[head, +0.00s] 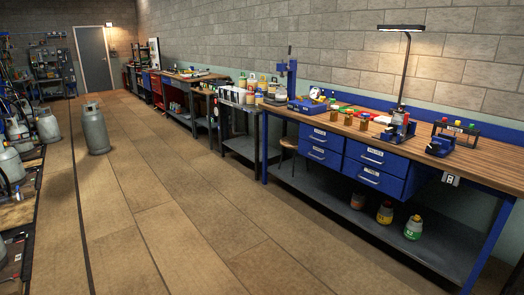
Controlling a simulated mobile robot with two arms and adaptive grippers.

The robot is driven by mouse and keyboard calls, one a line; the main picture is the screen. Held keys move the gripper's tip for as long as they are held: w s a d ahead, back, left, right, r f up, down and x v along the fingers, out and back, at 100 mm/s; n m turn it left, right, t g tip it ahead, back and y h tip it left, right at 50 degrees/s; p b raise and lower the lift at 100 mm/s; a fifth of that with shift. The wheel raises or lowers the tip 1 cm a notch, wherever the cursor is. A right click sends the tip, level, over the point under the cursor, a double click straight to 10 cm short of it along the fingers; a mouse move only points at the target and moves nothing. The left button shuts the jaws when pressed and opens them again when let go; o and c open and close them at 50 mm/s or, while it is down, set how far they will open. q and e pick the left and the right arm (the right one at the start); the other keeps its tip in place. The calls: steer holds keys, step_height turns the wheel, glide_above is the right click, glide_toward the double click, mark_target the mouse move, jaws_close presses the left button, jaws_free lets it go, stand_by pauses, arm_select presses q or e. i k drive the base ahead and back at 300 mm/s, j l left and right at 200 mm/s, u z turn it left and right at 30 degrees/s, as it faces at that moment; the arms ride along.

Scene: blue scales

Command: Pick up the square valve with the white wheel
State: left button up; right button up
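I cannot make out a square valve with a white wheel for certain. A small white item (315,92) shows at the back of the workbench (478,167), above a blue scale (306,104), but it is too small to identify. Neither of my grippers is in view.
Blue drawers (371,160) hang under the bench, and small gas bottles (413,228) stand on its lower shelf. A stool (289,146) is by the bench. A grey cylinder (95,130) stands on the floor at left. The wooden floor (190,210) between is clear.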

mark_target(333, 117)
steer(key=i+u, duration=0.1)
steer(key=i, duration=2.15)
